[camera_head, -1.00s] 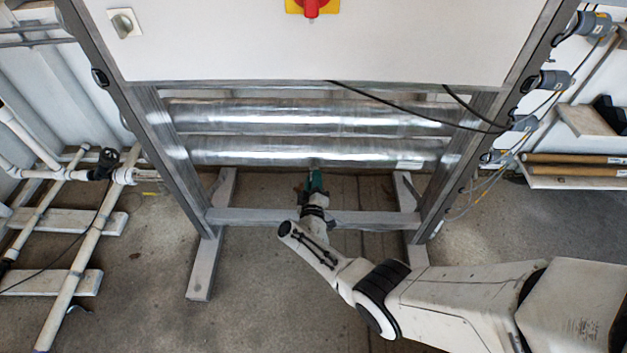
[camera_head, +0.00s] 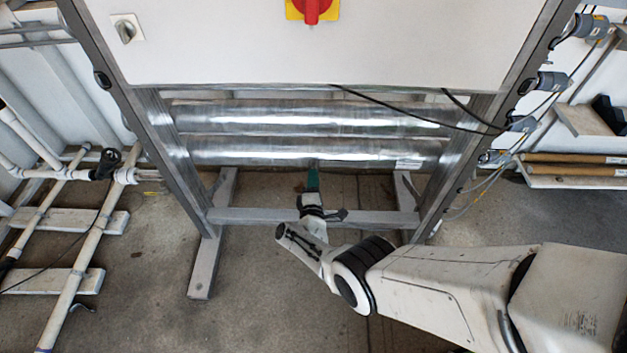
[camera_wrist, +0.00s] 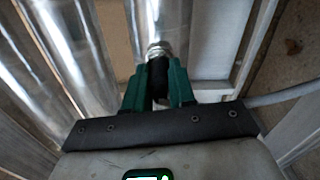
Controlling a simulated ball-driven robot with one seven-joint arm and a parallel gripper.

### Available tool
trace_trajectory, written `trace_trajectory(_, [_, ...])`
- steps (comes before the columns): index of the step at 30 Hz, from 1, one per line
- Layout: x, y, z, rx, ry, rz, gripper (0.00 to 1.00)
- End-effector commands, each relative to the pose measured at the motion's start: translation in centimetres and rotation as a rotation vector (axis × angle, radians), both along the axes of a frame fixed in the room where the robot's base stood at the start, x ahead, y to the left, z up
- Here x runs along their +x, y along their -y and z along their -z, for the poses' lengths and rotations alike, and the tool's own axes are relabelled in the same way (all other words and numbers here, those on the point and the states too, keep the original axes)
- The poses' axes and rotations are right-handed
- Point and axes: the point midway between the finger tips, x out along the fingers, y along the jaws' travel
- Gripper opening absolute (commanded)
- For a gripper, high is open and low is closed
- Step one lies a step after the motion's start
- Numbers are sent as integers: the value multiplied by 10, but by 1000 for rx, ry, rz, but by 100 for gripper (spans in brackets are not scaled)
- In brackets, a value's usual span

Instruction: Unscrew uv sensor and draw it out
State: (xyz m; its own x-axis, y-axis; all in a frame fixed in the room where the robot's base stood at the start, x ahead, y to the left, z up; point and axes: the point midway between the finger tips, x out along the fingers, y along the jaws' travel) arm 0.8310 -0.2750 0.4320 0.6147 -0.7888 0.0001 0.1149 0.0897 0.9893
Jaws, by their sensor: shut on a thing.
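The uv sensor (camera_wrist: 158,76) is a black cylinder between the two green fingers of my gripper (camera_wrist: 159,86) in the wrist view. A silver threaded fitting (camera_wrist: 158,51) sits at its far end, against the shiny metal reactor tube (camera_wrist: 160,18). The sensor is in line with the fitting; I cannot tell how far it is threaded in. In the head view my gripper (camera_head: 313,182) reaches up to the underside of the lower reactor tube (camera_head: 290,153). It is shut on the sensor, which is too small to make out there.
The grey frame's lower crossbar (camera_head: 255,215) passes close to my wrist. A second tube (camera_head: 300,117) lies above the lower one, under a white cabinet (camera_head: 310,45). Black cables (camera_head: 400,105) hang at the right. The floor in front is clear.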

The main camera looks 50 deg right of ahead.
Motion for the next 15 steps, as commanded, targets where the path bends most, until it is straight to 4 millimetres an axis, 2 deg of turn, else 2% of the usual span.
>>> trace_trajectory(3, [1,-1,0,-45,-61,-4,0])
trace_trajectory(12, [2,-1,0,-54,-72,-4,0])
trace_trajectory(15, [2,-1,0,-93,-124,-4,0])
